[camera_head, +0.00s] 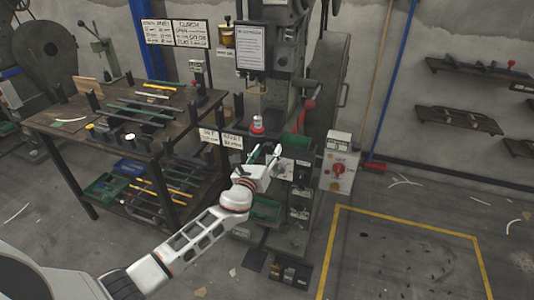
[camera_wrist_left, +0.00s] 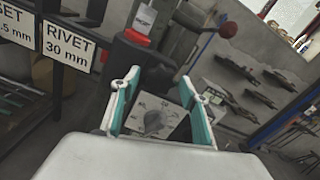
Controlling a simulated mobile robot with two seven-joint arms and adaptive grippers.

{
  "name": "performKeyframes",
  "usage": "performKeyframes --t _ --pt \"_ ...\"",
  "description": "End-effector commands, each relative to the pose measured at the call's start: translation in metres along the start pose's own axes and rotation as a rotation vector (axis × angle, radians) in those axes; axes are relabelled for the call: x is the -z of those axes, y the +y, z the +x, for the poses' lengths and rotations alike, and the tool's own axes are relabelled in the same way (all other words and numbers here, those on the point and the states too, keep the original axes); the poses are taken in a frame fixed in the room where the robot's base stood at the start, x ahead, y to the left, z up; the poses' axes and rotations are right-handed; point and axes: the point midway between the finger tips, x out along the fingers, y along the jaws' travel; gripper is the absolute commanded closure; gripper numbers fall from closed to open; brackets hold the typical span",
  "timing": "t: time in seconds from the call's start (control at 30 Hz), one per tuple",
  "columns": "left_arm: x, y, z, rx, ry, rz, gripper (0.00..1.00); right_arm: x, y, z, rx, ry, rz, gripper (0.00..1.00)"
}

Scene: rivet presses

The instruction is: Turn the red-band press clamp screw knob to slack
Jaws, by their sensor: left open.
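The press (camera_head: 285,65) stands in the middle of the head view. A dark post with a red band and a white tag (camera_wrist_left: 138,37) shows beyond my fingers in the left wrist view; its red and white top (camera_head: 257,124) also shows in the head view. A pale panel with a dark round dial knob (camera_wrist_left: 152,121) lies between and beyond my fingers. I cannot tell which part is the clamp screw knob. My left gripper (camera_head: 265,153) is open and empty in front of the press; its fingers (camera_wrist_left: 159,78) are spread apart. My right gripper is not in view.
A workbench (camera_head: 70,124) with bars and trays stands left of the press. A grey box with a red switch (camera_head: 338,170) stands to the right. The yellow-marked floor (camera_head: 410,255) has free room.

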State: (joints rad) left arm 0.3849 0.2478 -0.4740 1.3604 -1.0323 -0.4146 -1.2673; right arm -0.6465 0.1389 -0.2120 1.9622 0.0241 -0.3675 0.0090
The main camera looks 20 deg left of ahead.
Motion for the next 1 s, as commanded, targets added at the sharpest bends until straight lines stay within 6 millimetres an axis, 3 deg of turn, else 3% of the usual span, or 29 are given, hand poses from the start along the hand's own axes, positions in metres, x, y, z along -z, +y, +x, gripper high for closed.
performKeyframes --t 0.23,0.37,0.4,0.77,1.0 --pt "-0.0002 -0.0002 0.0008 0.000 0.000 -0.001 0.55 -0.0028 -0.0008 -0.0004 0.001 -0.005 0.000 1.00" --pt "-0.0002 -0.0002 0.0007 0.000 0.000 -0.001 0.89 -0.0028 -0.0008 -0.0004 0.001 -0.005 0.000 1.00" --pt "-0.0002 -0.0002 0.0007 0.000 0.000 -0.002 0.94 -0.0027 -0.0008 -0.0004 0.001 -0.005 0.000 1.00" --pt "0.0007 -0.0003 0.0004 0.000 0.001 -0.039 0.93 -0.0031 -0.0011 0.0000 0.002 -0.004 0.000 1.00" --pt "0.0016 -0.0002 0.0001 0.001 0.001 -0.173 0.93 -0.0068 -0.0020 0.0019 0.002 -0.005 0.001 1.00"
